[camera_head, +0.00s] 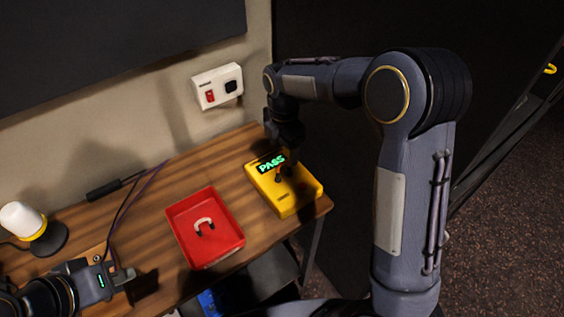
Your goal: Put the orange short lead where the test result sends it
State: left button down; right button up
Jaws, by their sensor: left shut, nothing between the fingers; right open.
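The yellow tester (297,200) stands at the right end of the wooden desk, and its screen (271,164) reads PASS in green. A small orange piece, apparently the orange short lead (278,176), is at the top of the tester, partly hidden by my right gripper. My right gripper (284,160) is right above the tester, pointing down; its jaws are open, and their fingertips are hard to make out. My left gripper (128,276) is shut and empty over the desk's front left.
A blue container (208,301) shows below the desk's front edge. A white and yellow lamp (27,221) and dark cables (122,212) are at the left. A white switch box (217,87) is on the wall. A yellow hooked piece (550,69) is at far right.

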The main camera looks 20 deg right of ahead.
aim_at(284, 165)
notch_tip(284, 165, down, 9)
jog(key=b, duration=0.6)
jog(key=shift+b, duration=0.35)
dwell(1.0)
grip_shut()
dwell(0.5)
jog(key=shift+r+p, duration=2.55)
jog(key=shift+r, duration=0.5)
